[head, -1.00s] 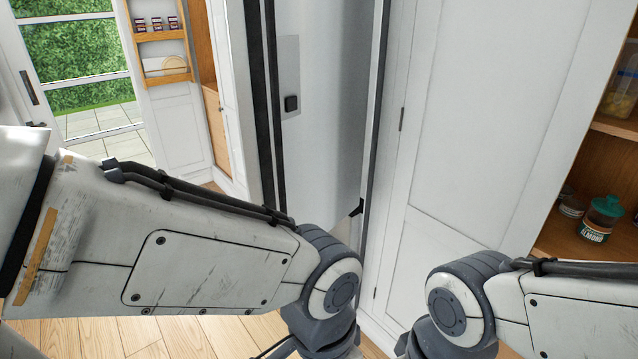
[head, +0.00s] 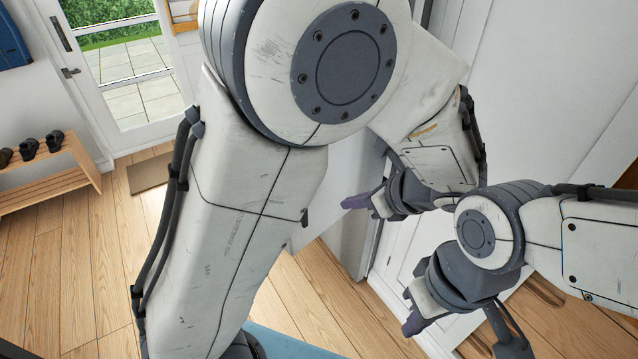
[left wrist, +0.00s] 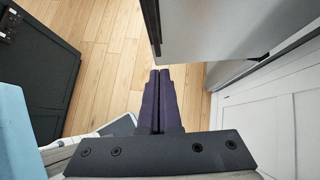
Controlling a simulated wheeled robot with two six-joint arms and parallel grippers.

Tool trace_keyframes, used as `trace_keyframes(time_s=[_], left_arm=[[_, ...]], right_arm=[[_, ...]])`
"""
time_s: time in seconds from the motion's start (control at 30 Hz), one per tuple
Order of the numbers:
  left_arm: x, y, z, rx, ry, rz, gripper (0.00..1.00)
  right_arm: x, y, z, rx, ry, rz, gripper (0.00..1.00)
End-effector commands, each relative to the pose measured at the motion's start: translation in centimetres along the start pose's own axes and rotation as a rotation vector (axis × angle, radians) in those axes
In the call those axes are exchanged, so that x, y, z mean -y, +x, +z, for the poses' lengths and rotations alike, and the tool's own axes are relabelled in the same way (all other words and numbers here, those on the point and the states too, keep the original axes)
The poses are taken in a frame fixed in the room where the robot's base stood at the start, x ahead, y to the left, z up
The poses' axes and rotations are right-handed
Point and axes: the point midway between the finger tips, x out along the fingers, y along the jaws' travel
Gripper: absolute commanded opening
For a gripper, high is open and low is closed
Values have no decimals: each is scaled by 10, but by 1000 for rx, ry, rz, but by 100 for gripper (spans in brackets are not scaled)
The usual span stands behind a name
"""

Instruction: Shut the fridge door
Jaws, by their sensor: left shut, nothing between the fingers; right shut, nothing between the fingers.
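The fridge door (head: 328,190) is a smooth silver-grey panel, mostly hidden behind my left arm in the head view. In the left wrist view the door (left wrist: 225,25) fills the upper right, its bottom edge above the wooden floor; it appears to stand out from the cabinet. My left gripper (head: 352,202) is shut and empty, with purple fingers. In the left wrist view its fingertips (left wrist: 159,72) are close to the door's lower left corner; I cannot tell whether they touch. My right gripper (head: 408,318) is shut and empty, low in front of the white cabinet.
White cabinet doors (head: 550,90) stand to the right of the fridge. A glass door (head: 125,75) is at the upper left, with a wooden shoe rack (head: 50,175) and a small brown mat (head: 150,170) near it. Wooden floor (head: 60,270) is clear at the left.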

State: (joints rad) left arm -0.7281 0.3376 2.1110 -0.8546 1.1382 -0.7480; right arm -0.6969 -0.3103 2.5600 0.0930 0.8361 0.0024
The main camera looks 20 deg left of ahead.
Motion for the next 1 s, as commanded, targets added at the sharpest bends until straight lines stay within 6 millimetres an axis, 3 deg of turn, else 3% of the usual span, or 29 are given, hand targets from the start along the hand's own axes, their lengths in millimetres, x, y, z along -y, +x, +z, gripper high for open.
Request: trace_keyframes(time_s=[0.43,0.63,1.0], left_arm=[[-5,93,0,-5,-5,11,0],[-4,110,23,-5,-9,8,0],[-4,118,27,-6,-8,5,0]], right_arm=[[1,-12,-1,0,1,0,0],[2,-25,-1,0,0,0,0],[2,-27,-2,0,-1,0,0]])
